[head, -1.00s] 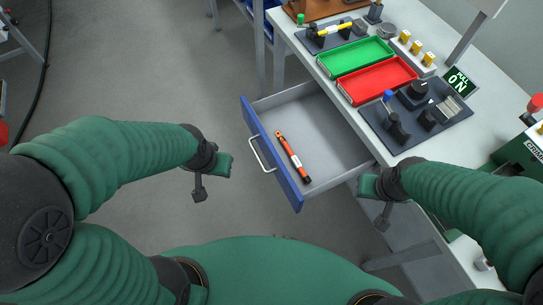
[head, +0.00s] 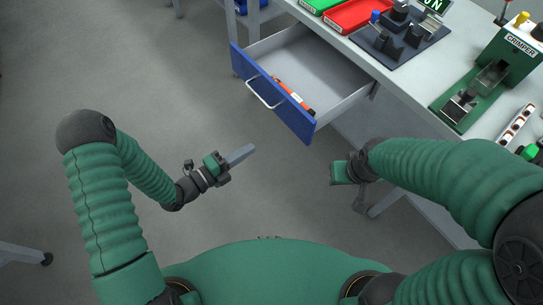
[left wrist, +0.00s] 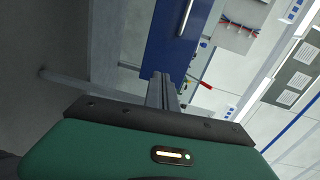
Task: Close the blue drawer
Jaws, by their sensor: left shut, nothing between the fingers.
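The blue drawer (head: 298,122) is pulled out from under the workbench, with its blue front and silver handle (head: 262,95) facing me. An orange and black tool (head: 294,97) lies inside it, partly hidden by the front. My left gripper (head: 247,151) is shut and empty, below and left of the drawer front, apart from it in the head view. In the left wrist view my closed fingers (left wrist: 162,80) point toward the blue drawer front (left wrist: 168,48); I cannot tell the gap there. My right gripper (head: 342,172) is right of and below the drawer; its fingers are unclear.
The workbench top (head: 400,80) holds a red tray (head: 358,14), a dark plate with black fixtures (head: 398,45) and a green machine (head: 490,80). A bench leg (head: 388,198) stands near my right gripper. The floor left of the drawer is clear.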

